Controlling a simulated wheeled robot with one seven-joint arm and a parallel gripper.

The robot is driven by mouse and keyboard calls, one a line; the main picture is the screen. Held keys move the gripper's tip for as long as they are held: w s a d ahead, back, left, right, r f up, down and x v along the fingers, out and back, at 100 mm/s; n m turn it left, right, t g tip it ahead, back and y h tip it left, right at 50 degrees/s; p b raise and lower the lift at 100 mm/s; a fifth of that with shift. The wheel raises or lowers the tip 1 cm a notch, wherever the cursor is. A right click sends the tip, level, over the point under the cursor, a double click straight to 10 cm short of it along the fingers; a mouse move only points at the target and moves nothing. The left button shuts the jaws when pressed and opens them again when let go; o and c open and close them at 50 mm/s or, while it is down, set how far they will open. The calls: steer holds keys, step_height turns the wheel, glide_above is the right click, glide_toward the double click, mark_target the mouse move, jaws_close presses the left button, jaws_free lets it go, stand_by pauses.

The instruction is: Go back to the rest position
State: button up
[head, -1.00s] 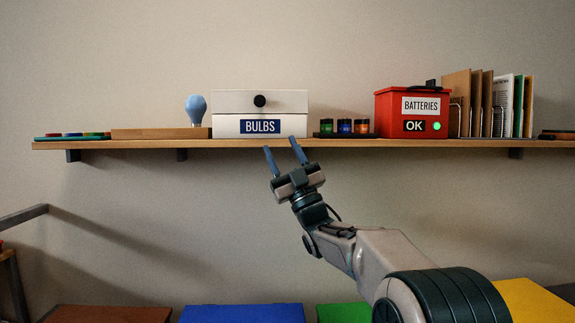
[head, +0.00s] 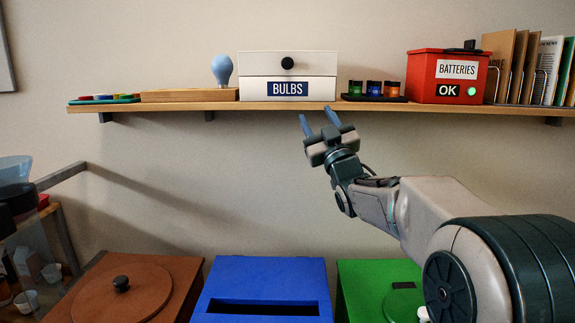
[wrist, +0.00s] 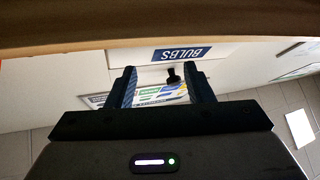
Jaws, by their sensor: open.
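My gripper (head: 319,122) is open and empty in the head view, just below the front edge of the shelf and in front of the white box labelled BULBS (head: 318,88). Its two blue-grey fingers point up and away from me. In the wrist view my gripper (wrist: 160,90) shows its fingers spread apart with nothing held between them. The BULBS label (wrist: 182,53) appears upside down beyond the fingers there. My arm reaches in from the lower right of the head view.
The wooden shelf (head: 225,106) also holds a light-blue bulb (head: 222,68), small coloured jars (head: 374,89), a red BATTERIES box (head: 425,82) and several upright folders (head: 530,60). Brown (head: 185,270), blue (head: 262,275) and green (head: 355,270) bins stand below. The wall between is clear.

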steer(key=s+d+f+m+g+h+p, duration=0.2)
steer(key=s+g+p, duration=0.5)
steer(key=s, duration=0.5)
steer(key=s+d+f+m+g+h+p, duration=0.2)
steer(key=s+g+p, duration=0.4)
steer(key=s+p, duration=0.3)
steer(key=s+d+f+m+g+h+p, duration=0.2)
steer(key=s+f+m+g+h+p, duration=0.2)
steer(key=s, duration=1.1)
steer(key=f+g+p, duration=0.1)
steer(key=g+p, duration=0.2)
steer(key=p, duration=0.1)
steer(key=shift+d+f+m+g, duration=0.25)
steer(key=shift+d+m+g, duration=0.05)
steer(key=shift+d, duration=0.05)
